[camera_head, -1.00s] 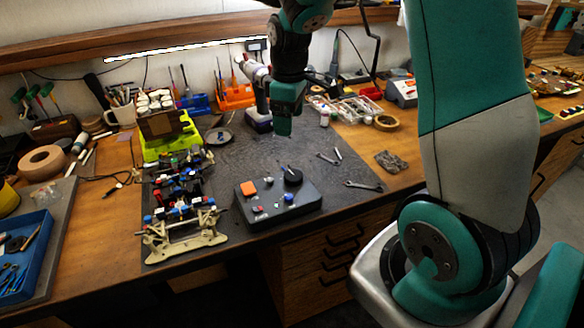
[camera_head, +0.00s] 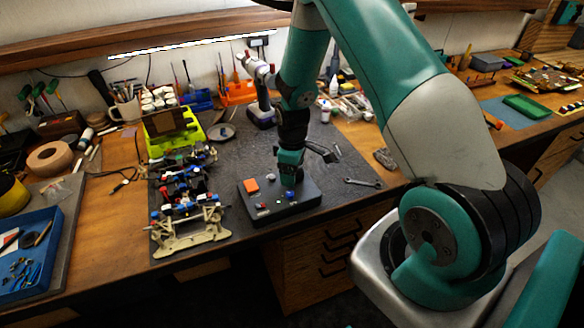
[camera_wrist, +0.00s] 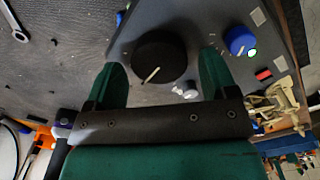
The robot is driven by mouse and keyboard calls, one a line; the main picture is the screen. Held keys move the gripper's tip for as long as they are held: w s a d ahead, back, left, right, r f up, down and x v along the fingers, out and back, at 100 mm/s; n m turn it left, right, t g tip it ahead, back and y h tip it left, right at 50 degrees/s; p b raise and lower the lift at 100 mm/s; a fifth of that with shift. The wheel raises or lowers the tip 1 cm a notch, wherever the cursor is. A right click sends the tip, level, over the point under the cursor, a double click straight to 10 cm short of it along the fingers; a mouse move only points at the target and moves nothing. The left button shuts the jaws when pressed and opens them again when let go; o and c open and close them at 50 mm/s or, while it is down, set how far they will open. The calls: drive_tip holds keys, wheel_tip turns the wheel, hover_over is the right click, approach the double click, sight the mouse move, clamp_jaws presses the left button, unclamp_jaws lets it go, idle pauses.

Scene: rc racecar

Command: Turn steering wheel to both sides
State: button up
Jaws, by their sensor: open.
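The dark grey control box (camera_head: 260,213) sits on the mat near the bench's front edge. In the wrist view its large black round knob (camera_wrist: 170,42) bears a white pointer line. The knob appears to be the steering wheel; in the head view my gripper (camera_head: 289,165) hides it. In the wrist view my gripper (camera_wrist: 160,62) is open, with one green fingertip on each side of the knob. A gap shows beside the knob at both fingers; I cannot tell the height over it. The smaller blue knob (camera_wrist: 237,38) is right of the right finger.
The RC car chassis (camera_head: 190,238) stands left of the box. A wrench (camera_head: 362,183) lies on the mat to the right. A blue tray (camera_head: 60,225) of tools is at the far left.

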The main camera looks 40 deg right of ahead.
drive_tip(key=shift+f, duration=0.3)
drive_tip(key=c, duration=0.9)
drive_tip(key=m+b, duration=0.2)
drive_tip(key=m, duration=0.2)
drive_tip(key=shift+d+f, duration=0.1)
drive_tip(key=shift+d+m+b, duration=0.15)
drive_tip(key=shift+m+b, duration=0.65)
drive_tip(key=shift+m, duration=2)
